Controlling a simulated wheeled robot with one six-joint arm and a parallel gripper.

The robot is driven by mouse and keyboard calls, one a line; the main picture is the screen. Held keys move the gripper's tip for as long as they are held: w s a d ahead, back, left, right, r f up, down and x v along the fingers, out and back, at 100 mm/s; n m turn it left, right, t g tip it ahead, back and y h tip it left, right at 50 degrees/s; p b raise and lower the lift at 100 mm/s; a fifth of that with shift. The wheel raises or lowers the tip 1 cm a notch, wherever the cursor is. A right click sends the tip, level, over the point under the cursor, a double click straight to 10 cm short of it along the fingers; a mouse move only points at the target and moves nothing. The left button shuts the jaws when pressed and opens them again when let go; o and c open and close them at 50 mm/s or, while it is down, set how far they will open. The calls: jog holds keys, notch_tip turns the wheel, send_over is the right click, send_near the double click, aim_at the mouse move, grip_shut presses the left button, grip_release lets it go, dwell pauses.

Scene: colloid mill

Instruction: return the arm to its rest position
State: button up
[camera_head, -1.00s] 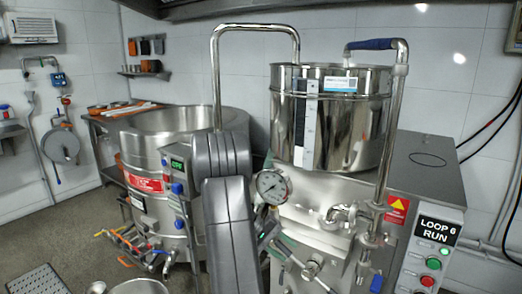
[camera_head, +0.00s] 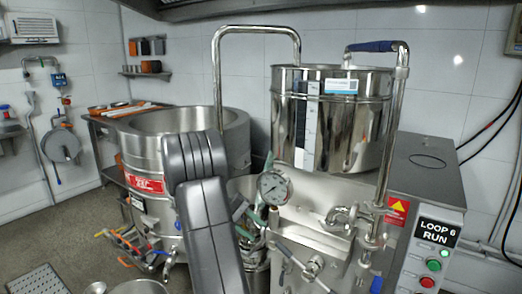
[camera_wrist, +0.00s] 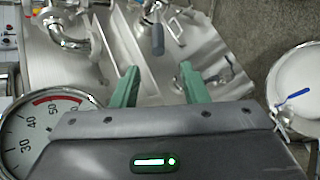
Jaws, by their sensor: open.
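My gripper (camera_wrist: 158,82) shows in the wrist view with its two green fingers apart and nothing between them. It is above the steel front of the mill, with the round pressure gauge (camera_wrist: 38,125) large at the left of that view. In the head view my grey arm stands folded between the steel kettle (camera_head: 225,130) and the mill's hopper (camera_head: 345,125). The gripper is mostly hidden behind the arm there; green parts show beside the gauge (camera_head: 274,187).
The mill's pipe and valve (camera_head: 345,217) and its control box (camera_head: 433,250) are to the arm's right. A tall bent steel pipe (camera_head: 217,70) rises behind the arm. A blue-handled valve (camera_wrist: 292,97) and pale round vessel (camera_wrist: 302,75) are at the wrist view's right.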

aim_at(279, 243)
jog(key=x, duration=1.2)
jog(key=shift+d, duration=0.25)
jog(key=shift+d+r, duration=0.15)
jog(key=shift+r, duration=0.1)
jog(key=shift+s+d+r+t+y, duration=0.2)
jog(key=shift+r+t+y, duration=0.2)
jog(key=shift+y, duration=0.2)
jog(key=shift+r, duration=0.1)
